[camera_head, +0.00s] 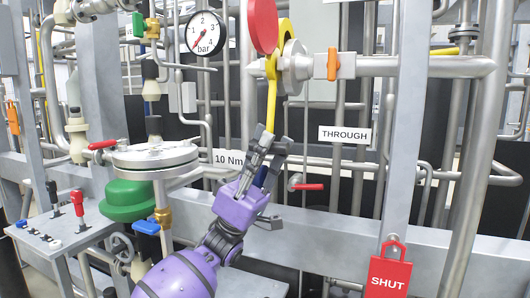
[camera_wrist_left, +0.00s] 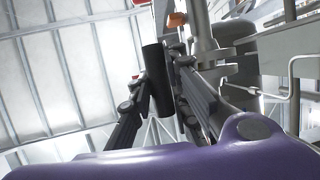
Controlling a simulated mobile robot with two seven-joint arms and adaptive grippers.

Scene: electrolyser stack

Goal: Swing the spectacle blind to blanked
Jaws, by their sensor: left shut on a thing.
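The spectacle blind shows at the top of the head view: a solid red disc (camera_head: 263,25), with part of a yellow piece (camera_head: 285,30) beside it at the pipe flange (camera_head: 294,66). A yellow handle (camera_head: 271,98) hangs down from there. My left gripper (camera_head: 270,142) reaches up from below to the lower end of this handle. In the left wrist view a dark cylindrical grip (camera_wrist_left: 158,82) sits between its fingers, which are shut on it. The handle's lower end is partly hidden by the fingers. My right gripper is not in view.
A sign reading THROUGH (camera_head: 344,135) hangs right of the gripper. An orange lever (camera_head: 332,64) sits on the pipe right of the flange. A pressure gauge (camera_head: 205,34), a green-bodied valve (camera_head: 128,198) and a red SHUT tag (camera_head: 388,278) stand around. Grey posts and pipes crowd the space.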

